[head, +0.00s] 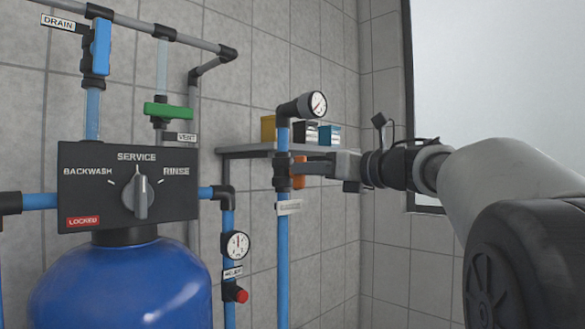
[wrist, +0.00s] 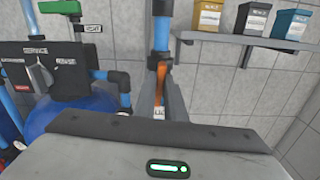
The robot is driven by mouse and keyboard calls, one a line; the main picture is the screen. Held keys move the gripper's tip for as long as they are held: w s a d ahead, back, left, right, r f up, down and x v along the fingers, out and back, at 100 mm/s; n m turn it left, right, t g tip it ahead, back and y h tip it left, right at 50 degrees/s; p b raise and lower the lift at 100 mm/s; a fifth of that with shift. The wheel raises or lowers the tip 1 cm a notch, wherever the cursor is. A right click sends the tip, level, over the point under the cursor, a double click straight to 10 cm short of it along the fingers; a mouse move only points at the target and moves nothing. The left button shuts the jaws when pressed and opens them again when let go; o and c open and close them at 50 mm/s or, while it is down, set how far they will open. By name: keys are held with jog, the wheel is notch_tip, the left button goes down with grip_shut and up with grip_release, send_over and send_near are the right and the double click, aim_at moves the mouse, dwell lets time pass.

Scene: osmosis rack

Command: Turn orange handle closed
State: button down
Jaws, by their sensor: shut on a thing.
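The orange handle (head: 299,181) is on a dark valve on the vertical blue pipe (head: 282,240), below the upper gauge in the head view. Only part of it shows beside my gripper (head: 301,167), which reaches in from the right at the valve. In the wrist view, the orange handle (wrist: 161,80) lies between the two fingers of my gripper (wrist: 160,97), roughly in line with the pipe. The gripper is shut on it. The exact contact and much of the handle are hidden by the fingers.
A round gauge (head: 312,104) sits just above the valve, and a pale label (head: 289,207) just below. A grey shelf (head: 245,151) with small boxes is behind. The blue tank (head: 125,285) and black control panel (head: 128,184) stand left. A window is at the right.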

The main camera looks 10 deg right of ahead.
jog(key=shift+w+d+f+m+p, duration=0.1)
jog(key=shift+m+p, duration=1.7)
jog(key=shift+m, duration=1.05)
jog(key=shift+w+d+f+m+p, duration=0.15)
jog(key=shift+m+p, duration=1.6)
jog(key=shift+m, duration=1.05)
jog(key=shift+s+d+f+m+p, duration=0.1)
jog(key=shift+m+p, duration=1.7)
jog(key=shift+m, duration=1.05)
jog(key=c, duration=1.8)
grip_release()
